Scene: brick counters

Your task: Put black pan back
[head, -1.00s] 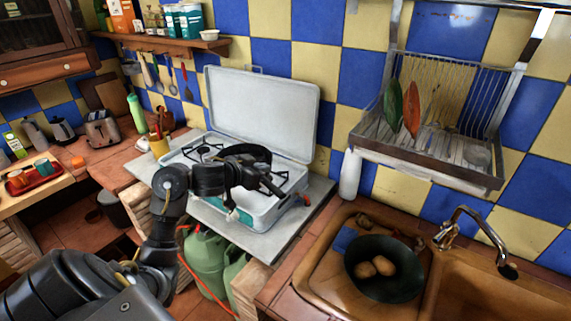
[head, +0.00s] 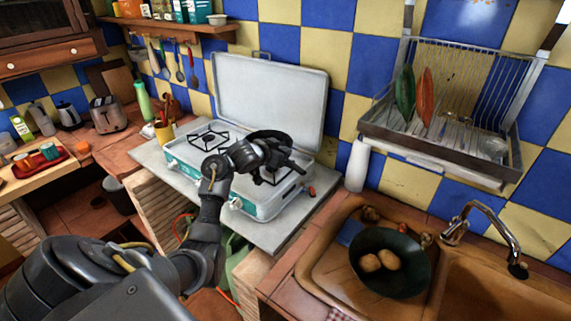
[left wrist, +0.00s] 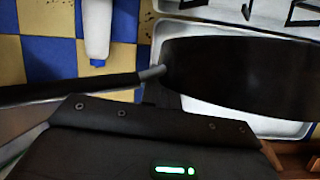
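A black pan (head: 268,135) shows behind my left gripper (head: 288,158), over the right part of the open camping stove (head: 262,207). In the left wrist view, the black pan (left wrist: 235,75) fills the right side. Its handle (left wrist: 70,90) runs to the left, just above my left gripper's dark body. The gripper's fingertips are hidden there and small in the head view, so I cannot tell whether they are closed on the handle. I also cannot tell whether the pan touches the burner. My right gripper is not in view.
The stove's raised lid (head: 270,100) stands behind the pan. The left burner (head: 208,140) is bare. A white bottle (head: 357,165) stands right of the stove. A dark round pan (head: 405,278) with potatoes is in the sink (head: 318,270). A dish rack (head: 440,150) hangs above.

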